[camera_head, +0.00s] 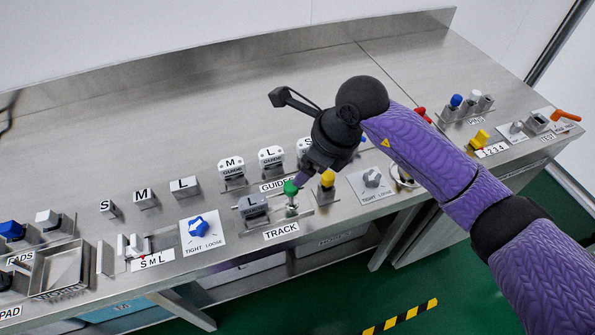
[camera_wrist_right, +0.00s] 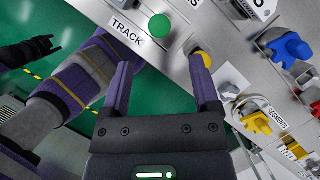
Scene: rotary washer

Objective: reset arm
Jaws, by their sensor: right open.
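My right gripper (camera_head: 308,178) hangs over the front part of the steel bench, close to the green-topped knob (camera_head: 290,188) and the yellow-topped knob (camera_head: 327,180). In the right wrist view its two purple fingers (camera_wrist_right: 163,68) are spread with nothing between them. The green knob (camera_wrist_right: 160,26) shows ahead of the gap, and the yellow knob (camera_wrist_right: 204,60) is by the right fingertip; I cannot tell whether they touch. A black gripper-like end (camera_wrist_right: 30,52), apparently my left gripper, shows at the left of the wrist view; its jaw state is unclear.
The steel bench (camera_head: 270,90) holds labelled blocks around, including a TRACK block (camera_head: 254,208) and GUIDE blocks (camera_head: 271,158). A blue TIGHT/LOOSE knob (camera_head: 199,229) is left, a grey one (camera_head: 372,177) right. Red, blue and yellow parts stand farther right. The bench's back half is mostly clear.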

